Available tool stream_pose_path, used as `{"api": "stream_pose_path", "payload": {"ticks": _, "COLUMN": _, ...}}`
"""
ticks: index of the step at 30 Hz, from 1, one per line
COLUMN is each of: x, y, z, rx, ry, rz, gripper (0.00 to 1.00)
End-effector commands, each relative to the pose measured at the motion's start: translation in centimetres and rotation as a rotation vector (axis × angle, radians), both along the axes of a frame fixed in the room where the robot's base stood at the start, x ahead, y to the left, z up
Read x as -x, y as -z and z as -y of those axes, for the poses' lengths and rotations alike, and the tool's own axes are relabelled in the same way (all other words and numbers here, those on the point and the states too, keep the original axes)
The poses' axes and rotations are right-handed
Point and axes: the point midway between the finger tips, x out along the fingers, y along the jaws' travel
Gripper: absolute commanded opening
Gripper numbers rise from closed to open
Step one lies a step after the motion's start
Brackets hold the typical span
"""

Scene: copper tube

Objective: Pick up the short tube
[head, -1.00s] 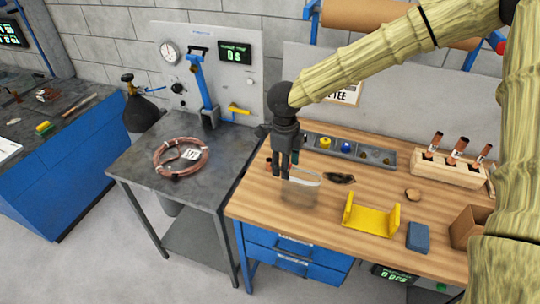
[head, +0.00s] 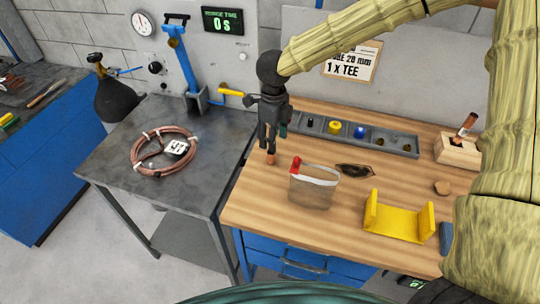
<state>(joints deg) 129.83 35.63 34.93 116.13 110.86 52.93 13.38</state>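A small copper-coloured piece (head: 270,159), apparently the short tube, is at the left end of the wooden bench (head: 250,200). My dark gripper (head: 270,149) points down right above it, with the fingertips at or just over its top. The fingers partly cover the piece. I cannot tell whether they are closed on it or only around it, or whether it stands on the bench or hangs just above it.
Behind is a grey parts tray (head: 360,138); a yellow bracket (head: 400,225) is further right. A copper coil (head: 165,150) lies on the grey table.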

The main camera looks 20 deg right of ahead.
Motion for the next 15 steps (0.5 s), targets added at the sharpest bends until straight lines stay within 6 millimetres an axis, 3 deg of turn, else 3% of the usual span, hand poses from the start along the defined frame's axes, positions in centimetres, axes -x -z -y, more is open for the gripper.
{"api": "stream_pose_path", "payload": {"ticks": 7, "x": -0.1, "y": 3.1, "z": -0.3, "rx": 0.001, "ry": -0.004, "rz": -0.001, "gripper": 0.49}}
{"api": "stream_pose_path", "payload": {"ticks": 15, "x": -0.2, "y": 4.5, "z": -0.4, "rx": 0.0, "ry": -0.006, "rz": -0.001, "gripper": 0.49}}
